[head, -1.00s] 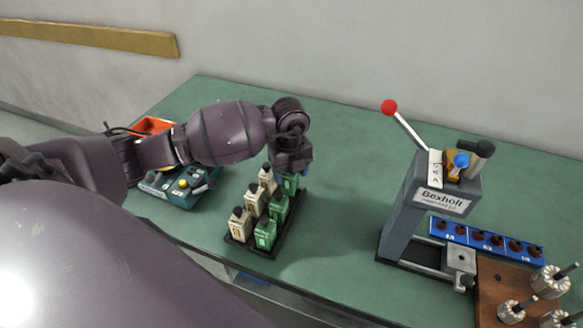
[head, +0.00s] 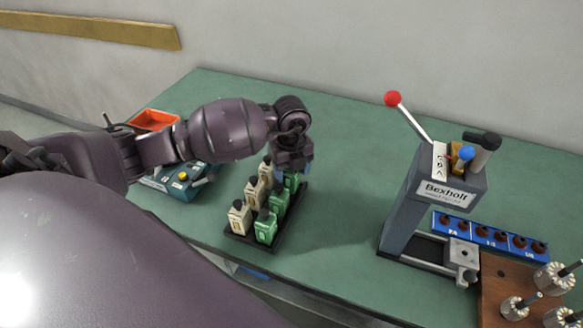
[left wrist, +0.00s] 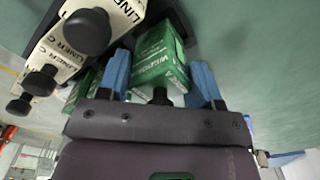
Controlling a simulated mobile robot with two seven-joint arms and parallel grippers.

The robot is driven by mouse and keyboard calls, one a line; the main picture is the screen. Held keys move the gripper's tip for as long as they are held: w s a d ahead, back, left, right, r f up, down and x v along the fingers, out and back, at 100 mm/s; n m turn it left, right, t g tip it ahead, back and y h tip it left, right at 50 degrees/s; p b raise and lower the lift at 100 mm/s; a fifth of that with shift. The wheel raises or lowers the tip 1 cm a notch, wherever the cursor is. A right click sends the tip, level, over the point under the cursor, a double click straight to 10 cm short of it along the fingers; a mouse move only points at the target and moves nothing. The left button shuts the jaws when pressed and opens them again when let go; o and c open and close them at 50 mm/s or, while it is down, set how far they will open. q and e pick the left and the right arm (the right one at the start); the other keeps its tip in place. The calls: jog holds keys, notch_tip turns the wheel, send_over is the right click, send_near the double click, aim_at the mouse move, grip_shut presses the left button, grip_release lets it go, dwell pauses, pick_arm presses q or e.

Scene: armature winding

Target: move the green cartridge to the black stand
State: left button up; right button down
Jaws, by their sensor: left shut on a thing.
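My left gripper (head: 293,170) points down at the back right of a black tray (head: 240,238) of cartridges. Its blue fingers are shut on a green cartridge (left wrist: 160,62) with a white-lettered label and a dark knob. In the head view the gripper mostly hides this cartridge. I cannot tell whether its base still touches the tray. Other green cartridges (head: 265,228) stand in the row in front of it. A row of cream cartridges (head: 240,217) stands to their left, and shows closely in the left wrist view (left wrist: 80,45). My right gripper is not in view.
A grey press (head: 415,205) with a red-knobbed lever stands to the right. Near it are a blue strip (head: 490,236) and a brown board (head: 500,280) with metal armatures. A teal control box (head: 178,188) and orange bin (head: 153,120) lie left. The bench between tray and press is clear.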

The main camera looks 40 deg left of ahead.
pick_arm(q)
jog(key=shift+f, duration=0.65)
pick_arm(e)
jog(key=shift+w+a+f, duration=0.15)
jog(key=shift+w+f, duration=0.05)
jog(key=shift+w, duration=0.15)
pick_arm(q)
jog(key=shift+f+b, duration=0.2)
jog(key=shift+b, duration=0.1)
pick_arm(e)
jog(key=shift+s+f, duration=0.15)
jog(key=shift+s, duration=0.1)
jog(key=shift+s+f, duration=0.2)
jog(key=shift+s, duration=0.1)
pick_arm(q)
jog(key=o, duration=0.8)
jog(key=shift+o, duration=1.3)
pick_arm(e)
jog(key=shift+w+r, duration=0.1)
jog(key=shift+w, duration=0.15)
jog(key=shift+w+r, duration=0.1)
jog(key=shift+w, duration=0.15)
